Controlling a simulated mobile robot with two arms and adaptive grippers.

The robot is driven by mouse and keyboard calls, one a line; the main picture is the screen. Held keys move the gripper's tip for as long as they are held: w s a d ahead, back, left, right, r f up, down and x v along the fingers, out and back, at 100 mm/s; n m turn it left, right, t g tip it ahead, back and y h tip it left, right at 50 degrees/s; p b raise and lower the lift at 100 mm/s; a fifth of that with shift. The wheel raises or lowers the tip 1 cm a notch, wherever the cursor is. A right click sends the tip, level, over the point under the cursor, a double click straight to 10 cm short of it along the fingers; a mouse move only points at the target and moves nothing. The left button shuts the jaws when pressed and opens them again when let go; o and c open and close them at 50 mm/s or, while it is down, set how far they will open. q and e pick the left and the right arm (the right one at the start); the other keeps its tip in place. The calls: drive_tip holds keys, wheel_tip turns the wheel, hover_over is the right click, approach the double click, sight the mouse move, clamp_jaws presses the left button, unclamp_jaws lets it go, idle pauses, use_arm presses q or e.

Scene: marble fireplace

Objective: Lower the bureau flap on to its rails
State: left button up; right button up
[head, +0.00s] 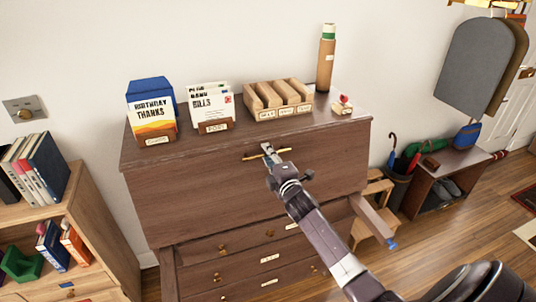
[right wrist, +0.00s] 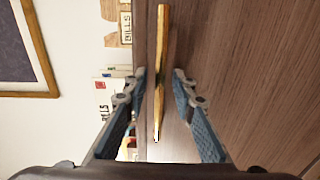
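The dark wood bureau flap (head: 215,195) is upright, closed against the bureau front. A brass bar handle (head: 252,156) runs along its upper part. My right gripper (head: 268,150) is at this handle. In the right wrist view its two fingers (right wrist: 159,73) stand open on either side of the brass handle (right wrist: 162,45), with small gaps showing. The right rail (head: 372,214) sticks out from the bureau below the flap, with a blue end. The left rail (head: 168,272) appears to stick out too, its end cut off by the frame. My left gripper is not in view.
On the bureau top stand a card holder (head: 152,110), a bills holder (head: 212,108), a wooden sorter (head: 278,98) and a tall cylinder (head: 326,58). A bookcase (head: 95,235) stands close at left. A wooden step stool (head: 372,228) is at right, beyond the right rail.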

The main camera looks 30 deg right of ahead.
drive_tip(key=shift+c, duration=0.4)
clamp_jaws()
drive_tip(key=shift+f, duration=0.1)
